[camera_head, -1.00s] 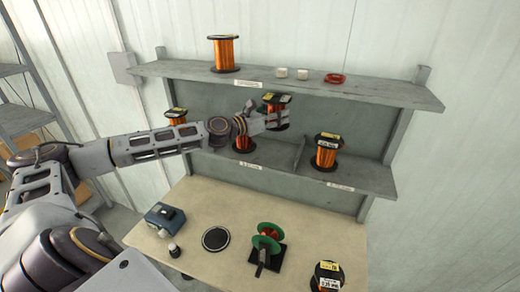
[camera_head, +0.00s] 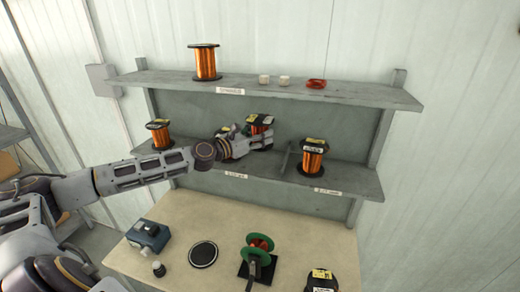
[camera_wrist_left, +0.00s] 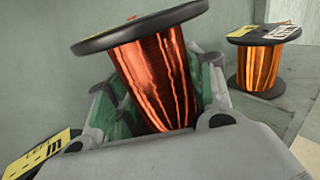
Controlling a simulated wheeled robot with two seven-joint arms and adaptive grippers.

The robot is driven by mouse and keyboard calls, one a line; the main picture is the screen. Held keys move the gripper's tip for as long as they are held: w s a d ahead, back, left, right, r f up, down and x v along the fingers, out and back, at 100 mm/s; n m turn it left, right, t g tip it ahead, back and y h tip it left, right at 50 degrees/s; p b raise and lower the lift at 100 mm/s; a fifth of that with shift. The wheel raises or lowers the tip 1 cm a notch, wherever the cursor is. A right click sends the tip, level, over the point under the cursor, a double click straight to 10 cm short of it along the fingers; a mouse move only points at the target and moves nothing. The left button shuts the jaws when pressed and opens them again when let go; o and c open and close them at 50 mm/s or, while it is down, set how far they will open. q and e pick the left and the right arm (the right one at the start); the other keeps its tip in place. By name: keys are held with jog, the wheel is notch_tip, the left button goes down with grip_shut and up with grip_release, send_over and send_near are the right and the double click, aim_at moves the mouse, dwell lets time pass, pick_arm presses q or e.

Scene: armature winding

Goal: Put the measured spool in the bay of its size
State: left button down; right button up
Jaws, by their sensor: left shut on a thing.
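My left gripper (camera_head: 258,140) is shut on a copper-wound spool (camera_head: 261,121) with black flanges and a yellow label. It is at the middle shelf (camera_head: 345,178), left of an upright divider (camera_head: 291,157). In the left wrist view, the held spool (camera_wrist_left: 155,75) leans between the green-lined fingers (camera_wrist_left: 160,105). Whether its lower flange touches the shelf is hidden. A labelled spool (camera_head: 313,158) stands in the bay right of the divider. Part of another labelled flange (camera_wrist_left: 40,155) shows at the wrist view's lower left. My right gripper is out of view.
Another spool (camera_head: 160,134) stands at the middle shelf's left. The top shelf (camera_head: 360,93) bears a spool (camera_head: 205,63), two white pieces and a red ring (camera_head: 316,84). The bench (camera_head: 215,217) holds a blue device (camera_head: 149,235), a black disc (camera_head: 203,254), a green-flanged winder (camera_head: 258,255) and a spool (camera_head: 321,281).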

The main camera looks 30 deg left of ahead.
pick_arm(q)
jog(key=shift+f, duration=0.15)
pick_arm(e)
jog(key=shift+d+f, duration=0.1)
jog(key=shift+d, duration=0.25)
pick_arm(q)
jog(key=shift+f, duration=0.2)
jog(key=shift+f+b, duration=0.65)
jog(key=shift+f, duration=1.25)
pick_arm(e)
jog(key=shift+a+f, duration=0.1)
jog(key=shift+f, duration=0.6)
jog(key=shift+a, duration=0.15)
